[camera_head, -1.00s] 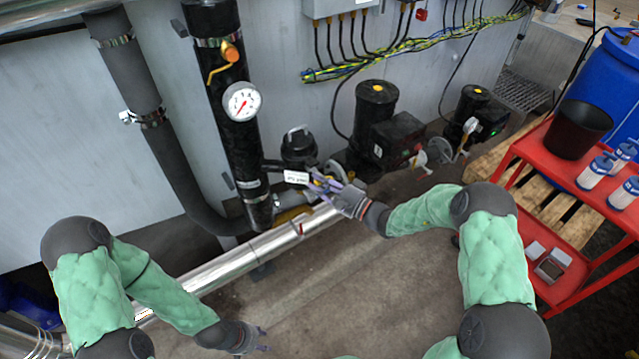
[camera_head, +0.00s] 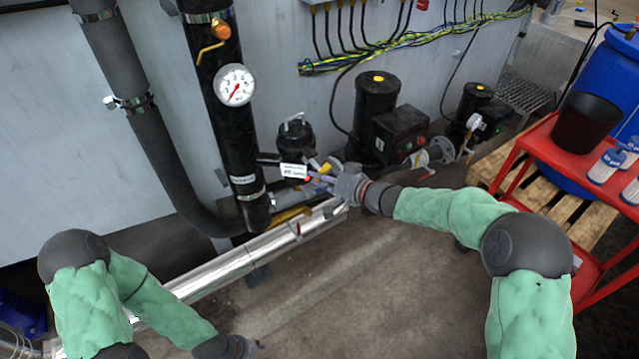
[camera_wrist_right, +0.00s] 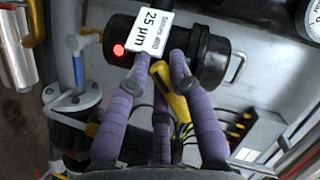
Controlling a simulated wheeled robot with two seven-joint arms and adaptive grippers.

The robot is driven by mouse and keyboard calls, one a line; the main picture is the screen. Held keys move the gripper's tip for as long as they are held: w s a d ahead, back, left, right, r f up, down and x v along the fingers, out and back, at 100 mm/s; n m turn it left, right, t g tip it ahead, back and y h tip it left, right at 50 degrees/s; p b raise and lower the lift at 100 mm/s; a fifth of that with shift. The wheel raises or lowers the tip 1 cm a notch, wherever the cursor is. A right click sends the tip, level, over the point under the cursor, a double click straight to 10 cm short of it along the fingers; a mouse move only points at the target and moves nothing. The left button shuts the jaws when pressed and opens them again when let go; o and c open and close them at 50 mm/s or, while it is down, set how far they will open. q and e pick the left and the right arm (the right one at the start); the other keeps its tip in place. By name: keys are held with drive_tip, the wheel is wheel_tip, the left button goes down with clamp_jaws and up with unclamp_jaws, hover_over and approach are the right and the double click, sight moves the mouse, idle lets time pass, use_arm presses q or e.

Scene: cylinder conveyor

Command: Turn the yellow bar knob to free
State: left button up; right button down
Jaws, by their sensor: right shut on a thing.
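The yellow bar knob (camera_wrist_right: 174,94) is between the purple fingers of my right gripper (camera_wrist_right: 163,70) in the right wrist view. The fingers are shut on it. It sits beside a black cylindrical housing (camera_wrist_right: 205,58) with a white "25 µm" label (camera_wrist_right: 146,32). In the head view my right gripper (camera_head: 324,179) reaches in from the right at the black filter (camera_head: 296,142), and the knob is mostly hidden by the fingers. My left gripper (camera_head: 254,346) is low at the bottom edge, away from the pipes, its fingers barely visible.
A black vertical pipe with a gauge (camera_head: 235,85) stands left of the filter. A silver pipe (camera_head: 240,262) runs along the floor below. Black pumps (camera_head: 376,100) stand right of it. A red cart (camera_head: 530,150) is at far right. The floor in front is clear.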

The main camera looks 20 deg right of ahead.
drive_tip(key=n, duration=0.1)
drive_tip(key=n+h, duration=0.1)
drive_tip(key=shift+w+d+n+h, duration=0.1)
drive_tip(key=shift+d+n+h, duration=0.05)
drive_tip(key=shift+n+h, duration=0.15)
drive_tip(key=n+h, duration=0.2)
drive_tip(key=n, duration=0.1)
drive_tip(key=shift+d+f+t, duration=0.1)
drive_tip(key=shift+d+t, duration=0.2)
drive_tip(key=shift+n, duration=0.3)
drive_tip(key=shift+f, duration=0.1)
drive_tip(key=c, duration=1.1)
unclamp_jaws()
drive_tip(key=shift+w, duration=0.1)
drive_tip(key=shift+h, duration=0.3)
drive_tip(key=v, duration=1.2)
